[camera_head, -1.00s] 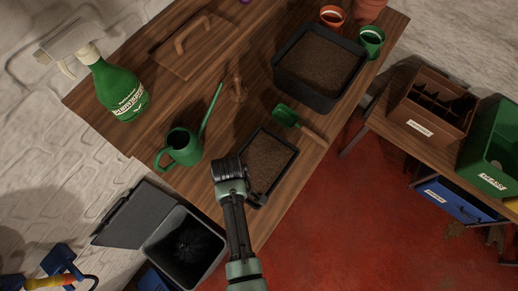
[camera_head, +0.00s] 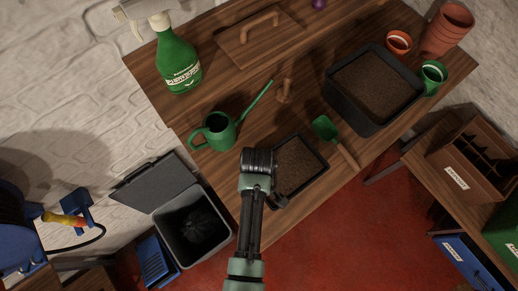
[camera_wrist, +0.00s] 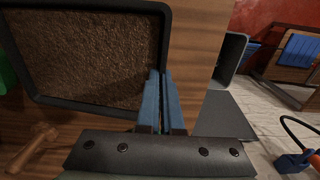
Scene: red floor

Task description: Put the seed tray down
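The seed tray (camera_head: 309,182) is a shallow black tray filled with brown soil, near the front edge of the wooden bench. In the wrist view the tray's rim (camera_wrist: 90,107) fills the upper left. My gripper (camera_head: 282,196) is at the tray's near corner. In the wrist view its blue fingers (camera_wrist: 161,82) are close together on the tray's rim at that corner. The tray looks level, lying on or just above the bench top (camera_head: 250,93); its underside is hidden, so contact is unclear. My arm hides part of the tray's left side.
A green trowel (camera_head: 325,129) lies right of the tray, near a larger black soil tub (camera_head: 357,118). A green watering can (camera_head: 217,131) stands to the left, a wooden dibber (camera_head: 285,91) behind. A grey bin (camera_head: 183,238) stands below the bench's left end.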

